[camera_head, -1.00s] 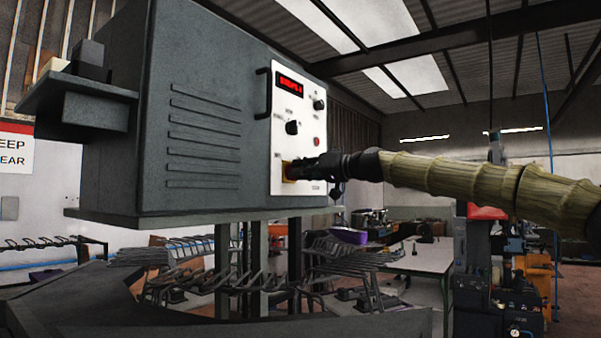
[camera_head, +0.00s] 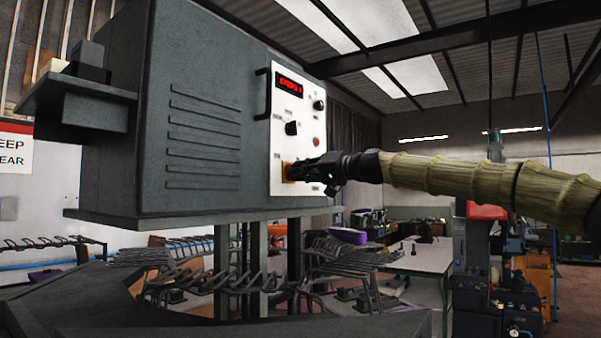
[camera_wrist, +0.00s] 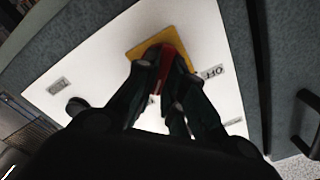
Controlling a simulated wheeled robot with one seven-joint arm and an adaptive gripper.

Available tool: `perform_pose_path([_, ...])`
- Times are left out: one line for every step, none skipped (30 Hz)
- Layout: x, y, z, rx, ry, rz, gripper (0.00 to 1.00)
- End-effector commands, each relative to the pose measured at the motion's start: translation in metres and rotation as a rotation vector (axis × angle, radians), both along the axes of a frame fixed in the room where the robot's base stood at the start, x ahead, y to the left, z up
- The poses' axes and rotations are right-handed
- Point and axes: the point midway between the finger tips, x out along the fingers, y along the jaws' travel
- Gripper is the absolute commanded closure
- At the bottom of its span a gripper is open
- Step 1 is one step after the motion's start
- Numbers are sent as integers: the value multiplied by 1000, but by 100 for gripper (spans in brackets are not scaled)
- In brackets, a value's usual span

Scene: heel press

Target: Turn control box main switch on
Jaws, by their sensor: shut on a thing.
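The control box (camera_head: 200,120) is a large dark grey cabinet with a white control panel (camera_head: 287,220) on its right face. The main switch is at the bottom of that panel, with a yellow plate (camera_head: 285,172) and a red handle. In the wrist view, the red handle (camera_wrist: 166,68) sits between my fingers over the yellow plate (camera_wrist: 150,42), with an "OFF" label (camera_wrist: 213,72) to its right. My gripper (camera_wrist: 160,80) is shut on the red handle; it also shows at the panel in the head view (camera_head: 298,171). The fingers hide part of the handle and plate.
Above the switch are a lit red display (camera_head: 290,84), black knobs (camera_head: 292,128), a red button (camera_head: 316,141) and a black pull handle (camera_head: 263,94). Metal racks (camera_head: 230,280) stand below the box. A work table (camera_head: 430,257) stands behind at right.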

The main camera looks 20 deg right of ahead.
Motion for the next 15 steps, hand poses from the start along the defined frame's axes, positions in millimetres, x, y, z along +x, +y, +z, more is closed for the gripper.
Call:
perform_pose_path([0,-2,5,5,-5,-4,100])
perform_pose_path([0,-2,5,5,-5,-4,100])
perform_pose_path([0,-2,5,5,-5,-4,100])
perform_pose_path([0,-2,5,5,-5,-4,100])
perform_pose_path([0,-2,5,5,-5,-4,100])
perform_pose_path([0,-2,5,5,-4,-4,83])
perform_pose_path([0,-2,4,4,-5,-4,78])
perform_pose_path([0,-2,4,3,-4,-3,72])
perform_pose_path([0,-1,3,3,-3,-3,67])
perform_pose_path([0,-1,3,3,-3,-3,67])
perform_pose_path([0,-1,3,2,-3,-2,67])
perform_pose_path([0,-1,2,2,-3,-2,67])
perform_pose_path([0,-1,2,2,-2,-1,67])
perform_pose_path([0,-1,2,2,-2,-1,67])
perform_pose_path([0,-1,2,1,-2,-1,67])
